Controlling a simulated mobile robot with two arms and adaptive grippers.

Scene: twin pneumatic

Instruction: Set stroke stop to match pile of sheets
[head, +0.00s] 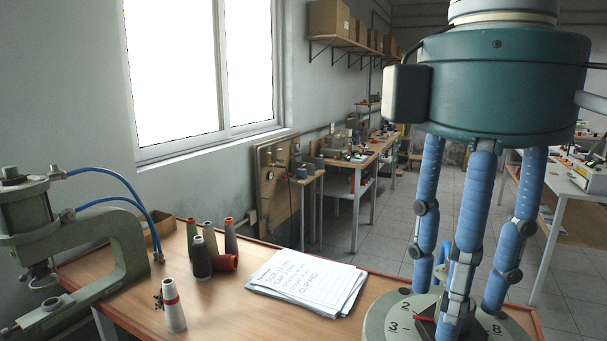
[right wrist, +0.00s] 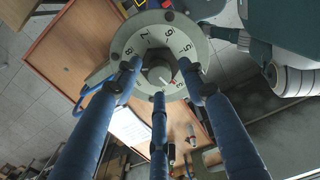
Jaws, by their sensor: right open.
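My right gripper (head: 453,308) comes down from above with three blue segmented fingers spread open over the round pale dial (head: 387,318) at the table's front right. In the right wrist view, the fingertips (right wrist: 165,80) stand around the dial's small central knob (right wrist: 158,74); I cannot tell whether they touch it. The knob carries a red pointer, which lies toward the 3 side in the head view. Numbers ring the dial face, some hidden by fingers. The pile of white sheets (head: 310,282), with handwriting on top, lies left of the dial. My left gripper is out of view.
A grey-green press (head: 125,245) with blue hoses stands at the table's left. The wooden table (head: 225,310) is bare at front middle.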

